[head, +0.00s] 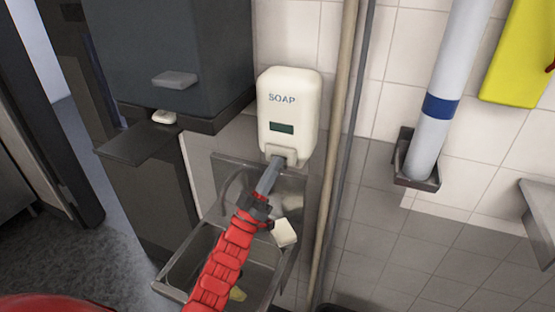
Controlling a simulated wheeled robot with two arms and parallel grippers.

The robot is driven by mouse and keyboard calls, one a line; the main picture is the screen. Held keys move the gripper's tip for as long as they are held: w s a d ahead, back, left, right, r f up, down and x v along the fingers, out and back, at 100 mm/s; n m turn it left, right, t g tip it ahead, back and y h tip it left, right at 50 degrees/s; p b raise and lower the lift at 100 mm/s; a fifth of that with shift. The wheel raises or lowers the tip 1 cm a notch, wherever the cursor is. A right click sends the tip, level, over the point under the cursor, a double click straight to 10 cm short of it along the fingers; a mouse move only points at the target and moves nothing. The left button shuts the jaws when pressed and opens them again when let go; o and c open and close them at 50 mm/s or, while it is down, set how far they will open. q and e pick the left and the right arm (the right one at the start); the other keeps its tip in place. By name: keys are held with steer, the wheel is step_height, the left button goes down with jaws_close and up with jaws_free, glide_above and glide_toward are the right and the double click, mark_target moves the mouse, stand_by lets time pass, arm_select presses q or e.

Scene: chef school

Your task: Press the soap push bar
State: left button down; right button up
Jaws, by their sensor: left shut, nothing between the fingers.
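The white soap dispenser (289,105) is fixed to the tiled wall, with the word SOAP and a dark window on its front. Its push bar (273,152) is at the bottom, partly hidden by my gripper. My left gripper (277,163) is shut and empty, its fingertips at the push bar. I cannot tell whether they touch it or how far the bar is pressed. The red left arm reaches up from the bottom of the view. My right gripper is out of view.
A metal sink (170,290) lies below the dispenser, partly hidden by my arm. A dark cabinet (170,45) with a shelf stands at left. Vertical pipes (334,130) run just right of the dispenser. A white tube (447,85) in a dark holder is farther right.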

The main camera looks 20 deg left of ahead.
arm_select(q)
steer(key=shift+w, duration=0.2)
steer(key=shift+s, duration=0.1)
stand_by(0.4)
steer(key=shift+s+p, duration=0.35)
steer(key=shift+s, duration=0.85)
steer(key=s+p, duration=0.1)
steer(key=s, duration=0.4)
steer(key=shift+p, duration=0.4)
steer(key=shift+d+f, duration=0.1)
